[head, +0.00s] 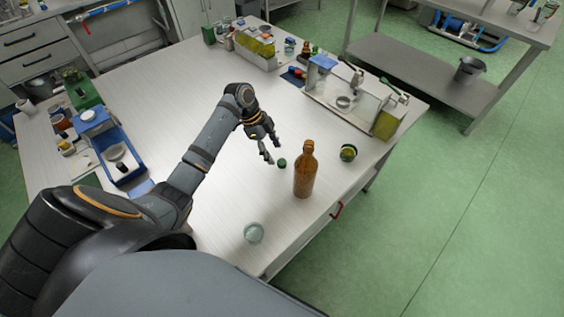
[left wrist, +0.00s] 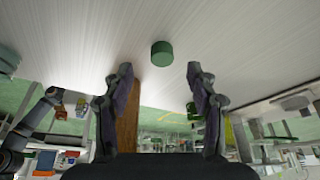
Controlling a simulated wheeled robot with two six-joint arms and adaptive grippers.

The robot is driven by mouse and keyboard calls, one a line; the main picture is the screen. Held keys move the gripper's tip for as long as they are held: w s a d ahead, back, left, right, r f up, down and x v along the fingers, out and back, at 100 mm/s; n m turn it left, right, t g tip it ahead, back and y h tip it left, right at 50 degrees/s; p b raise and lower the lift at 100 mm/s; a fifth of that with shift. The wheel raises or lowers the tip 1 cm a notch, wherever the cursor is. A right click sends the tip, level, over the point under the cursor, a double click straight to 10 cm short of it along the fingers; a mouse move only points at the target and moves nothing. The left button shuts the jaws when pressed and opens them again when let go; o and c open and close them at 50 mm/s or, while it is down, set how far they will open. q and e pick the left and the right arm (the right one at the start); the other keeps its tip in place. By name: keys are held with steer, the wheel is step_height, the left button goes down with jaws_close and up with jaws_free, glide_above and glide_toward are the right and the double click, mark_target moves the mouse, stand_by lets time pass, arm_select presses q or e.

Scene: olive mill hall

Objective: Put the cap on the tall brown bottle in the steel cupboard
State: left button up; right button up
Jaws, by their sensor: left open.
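A tall brown bottle (head: 304,175) stands upright on the pale worktop, near its right edge. A small dark green cap (head: 282,163) lies on the worktop just left of the bottle. My left gripper (head: 272,150) is open and empty beside the cap, with its fingers apart. In the left wrist view, the cap (left wrist: 162,53) shows beyond and between the open fingertips (left wrist: 160,80), not between the pads. A brown shape, likely the bottle (left wrist: 127,125), shows partly behind the left-hand finger. My right gripper does not show in the head view. I cannot make out a steel cupboard.
A blue tray (head: 112,150) is at the left. Instruments and a steel tray (head: 335,107) fill the far right. The worktop's middle is clear.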

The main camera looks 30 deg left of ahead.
mark_target(282, 162)
arm_select(q)
steer(key=x, duration=0.2)
steer(key=p+x, duration=0.1)
steer(key=x, duration=0.1)
steer(key=shift+w+d, duration=0.2)
steer(key=shift+d, duration=0.25)
steer(key=shift+f, duration=0.45)
steer(key=c, duration=0.8)
